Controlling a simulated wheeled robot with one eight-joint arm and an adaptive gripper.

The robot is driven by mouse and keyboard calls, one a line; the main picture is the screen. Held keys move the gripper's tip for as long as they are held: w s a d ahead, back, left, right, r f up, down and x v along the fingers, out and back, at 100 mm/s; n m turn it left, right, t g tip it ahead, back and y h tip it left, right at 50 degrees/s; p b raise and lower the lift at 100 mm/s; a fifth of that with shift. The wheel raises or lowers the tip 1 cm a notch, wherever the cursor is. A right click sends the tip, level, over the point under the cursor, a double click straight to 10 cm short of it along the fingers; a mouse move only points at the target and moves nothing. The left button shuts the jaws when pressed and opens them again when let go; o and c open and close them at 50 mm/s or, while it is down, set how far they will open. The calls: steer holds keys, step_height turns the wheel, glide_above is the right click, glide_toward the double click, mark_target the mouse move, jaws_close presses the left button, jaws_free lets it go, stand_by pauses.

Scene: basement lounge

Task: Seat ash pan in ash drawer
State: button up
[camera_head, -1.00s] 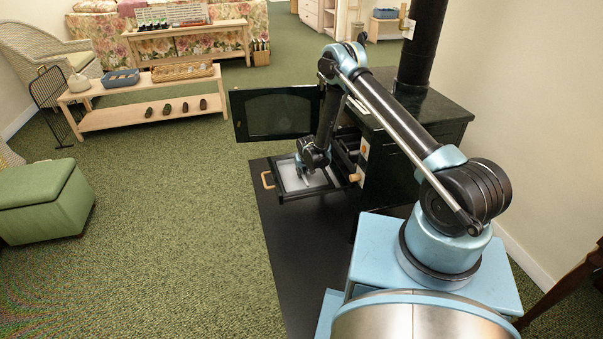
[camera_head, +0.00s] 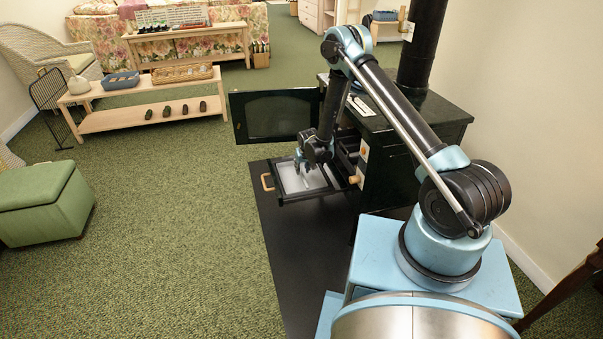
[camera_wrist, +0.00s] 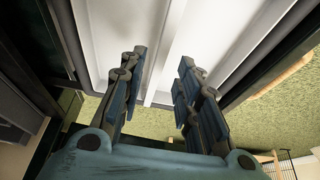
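The ash drawer (camera_head: 312,194) is pulled out from the low front of the black stove, with its wooden handle (camera_head: 267,181) at the left. The pale grey ash pan (camera_head: 288,178) lies inside the drawer's dark frame; I cannot tell whether it is fully down. My gripper (camera_head: 304,168) points down over the pan.
The stove (camera_head: 395,165) has its glass door (camera_head: 277,115) swung open behind the drawer. A dark floor mat (camera_head: 290,240) lies below. A low wooden bench (camera_head: 150,112) and a green ottoman (camera_head: 45,203) stand to the left. The green carpet between is clear.

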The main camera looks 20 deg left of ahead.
steer(key=v, duration=0.6)
stand_by(0.3)
